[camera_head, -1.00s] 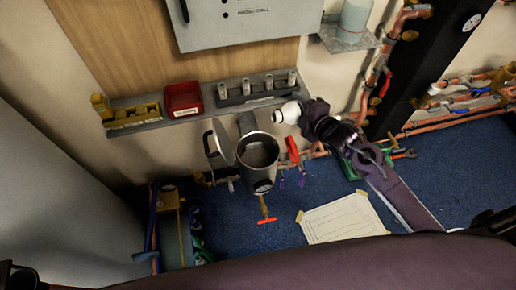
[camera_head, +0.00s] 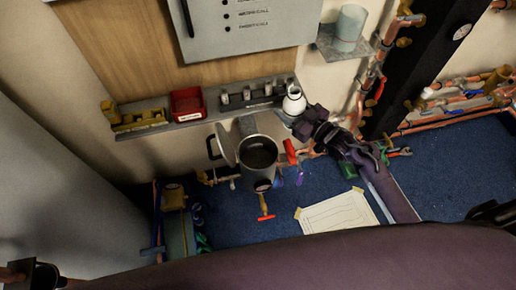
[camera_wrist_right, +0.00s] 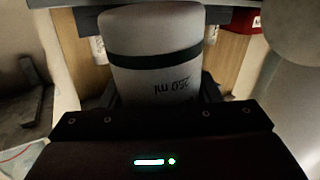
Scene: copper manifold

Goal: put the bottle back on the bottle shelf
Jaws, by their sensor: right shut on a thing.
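A white bottle (camera_head: 294,103) with a dark band is held in my right gripper (camera_head: 291,117), in front of the right end of the long wall shelf (camera_head: 182,119). In the right wrist view the bottle (camera_wrist_right: 155,40) fills the space between the fingers, with "250 ml" print upside down. In the head view its neck points up. A smaller grey shelf (camera_head: 330,48) at upper right bears a pale cylindrical vessel (camera_head: 350,24). I cannot tell which shelf is the bottle shelf. Part of my left gripper (camera_head: 36,275) shows at the lower left corner; its fingers are unclear.
The long shelf bears yellow fittings (camera_head: 138,117), a red bin (camera_head: 187,103) and a grey rack with several small pegs. An open-lidded grey pot (camera_head: 259,155) stands below. Copper pipes (camera_head: 370,85) run at the right. A paper sheet (camera_head: 338,213) lies on the blue floor.

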